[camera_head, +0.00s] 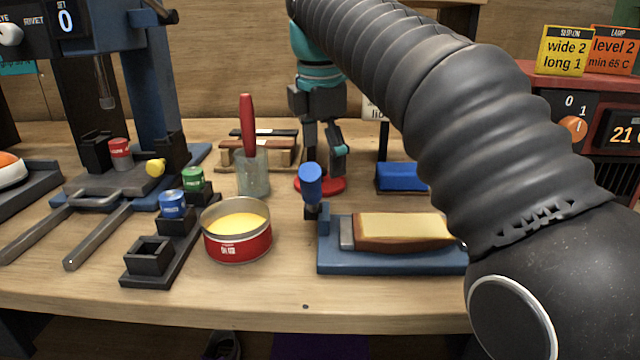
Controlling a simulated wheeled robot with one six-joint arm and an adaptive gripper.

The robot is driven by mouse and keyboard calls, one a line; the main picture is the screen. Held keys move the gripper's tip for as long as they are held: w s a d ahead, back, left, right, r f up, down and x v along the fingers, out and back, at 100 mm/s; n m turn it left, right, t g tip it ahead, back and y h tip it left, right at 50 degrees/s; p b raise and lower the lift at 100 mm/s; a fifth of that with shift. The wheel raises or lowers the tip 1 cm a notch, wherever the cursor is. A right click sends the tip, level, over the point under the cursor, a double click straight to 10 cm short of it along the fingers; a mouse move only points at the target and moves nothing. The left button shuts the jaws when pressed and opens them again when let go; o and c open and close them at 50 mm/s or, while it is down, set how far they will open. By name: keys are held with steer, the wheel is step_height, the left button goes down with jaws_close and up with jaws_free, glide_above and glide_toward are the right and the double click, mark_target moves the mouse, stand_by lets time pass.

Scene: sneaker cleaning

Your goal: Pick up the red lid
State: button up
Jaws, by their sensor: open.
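The red lid (333,186) lies flat on the wooden table behind the blue-handled clamp, which hides part of it. My gripper (324,167) points down over the lid with its fingers apart. The right finger reaches down close to the lid's right side; the left fingertip is partly hidden behind the blue handle. I cannot tell whether the fingers touch the lid. An open red tin (237,246) with yellow contents stands in front and to the left.
A glass (252,175) with a red-handled tool is to the left. A blue block (401,177) is to the right. A black rack (150,262) holds small cans.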

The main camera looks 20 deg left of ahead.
mark_target(324, 184)
steer(key=f, duration=0.2)
steer(key=w+f+b, duration=0.1)
steer(key=f, duration=0.1)
steer(key=shift+f, duration=0.2)
steer(key=c, duration=1.1)
